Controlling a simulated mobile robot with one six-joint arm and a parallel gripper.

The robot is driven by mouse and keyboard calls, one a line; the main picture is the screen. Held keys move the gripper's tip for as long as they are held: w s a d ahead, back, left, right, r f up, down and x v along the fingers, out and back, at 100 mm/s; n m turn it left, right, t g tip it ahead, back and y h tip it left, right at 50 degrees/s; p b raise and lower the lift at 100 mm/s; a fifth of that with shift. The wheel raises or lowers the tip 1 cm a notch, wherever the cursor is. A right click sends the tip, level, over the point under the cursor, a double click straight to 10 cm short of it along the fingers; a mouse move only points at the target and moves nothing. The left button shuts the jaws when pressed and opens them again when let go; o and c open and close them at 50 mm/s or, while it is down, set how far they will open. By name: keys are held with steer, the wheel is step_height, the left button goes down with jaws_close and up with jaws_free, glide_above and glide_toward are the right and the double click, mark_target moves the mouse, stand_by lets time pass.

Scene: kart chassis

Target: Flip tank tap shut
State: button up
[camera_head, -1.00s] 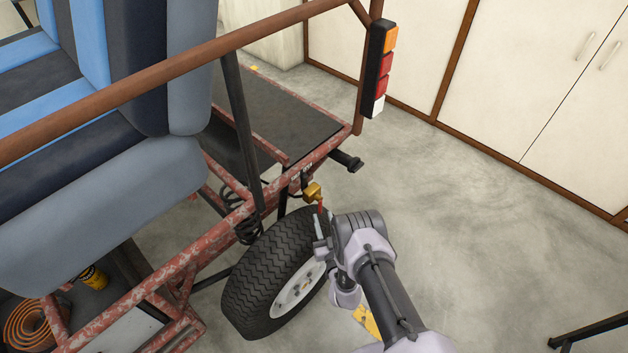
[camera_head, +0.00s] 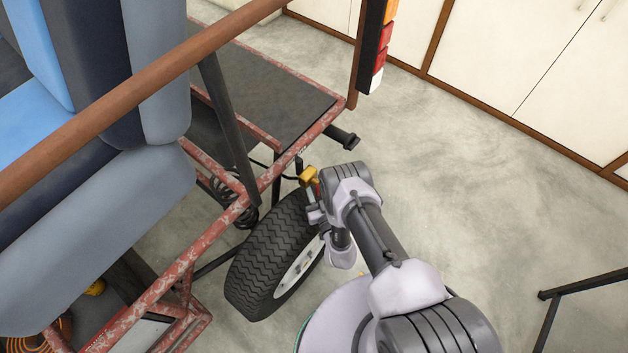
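The tank tap (camera_head: 308,176) is a small brass-yellow fitting under the red frame, above the rear wheel. A bit of its red lever (camera_head: 317,187) shows just right of and below the brass body. My gripper (camera_head: 317,207) is right at the lever, at the tap's lower right. My wrist hides most of the fingers and the lower part of the lever. I cannot tell whether the fingers touch the lever or how far apart they are.
The rear wheel (camera_head: 270,255) stands just left of my wrist. The rusty red chassis frame (camera_head: 215,228) and a brown rail (camera_head: 120,105) run across the left. A black pipe end (camera_head: 343,139) juts out above my wrist. The floor on the right is open, with a dark stand (camera_head: 585,283) at the edge.

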jaws_close()
steer(key=shift+w+r, duration=0.1)
stand_by(1.1)
